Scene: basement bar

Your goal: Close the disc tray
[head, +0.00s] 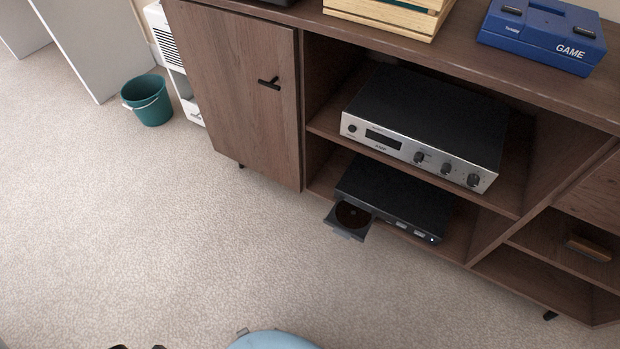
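A black disc player (395,198) sits on the lower open shelf of the wooden cabinet. Its disc tray (346,232) sticks out from the left part of the player's front, past the shelf edge. A dark round area shows in the tray; I cannot tell whether it is a disc or the recess. A small light glows at the right of the player's front. Small black parts at the bottom edge, left of centre, seem to belong to my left gripper (138,347); most of it is cut off, and it is well apart from the tray. My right gripper is not in view.
A silver-fronted amplifier (425,130) stands on the shelf above. The cabinet door (245,90) to the left is shut. A wooden crate (390,15) and blue game case (545,35) are on top. A green bucket (148,102) stands far left. The carpet in front is clear.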

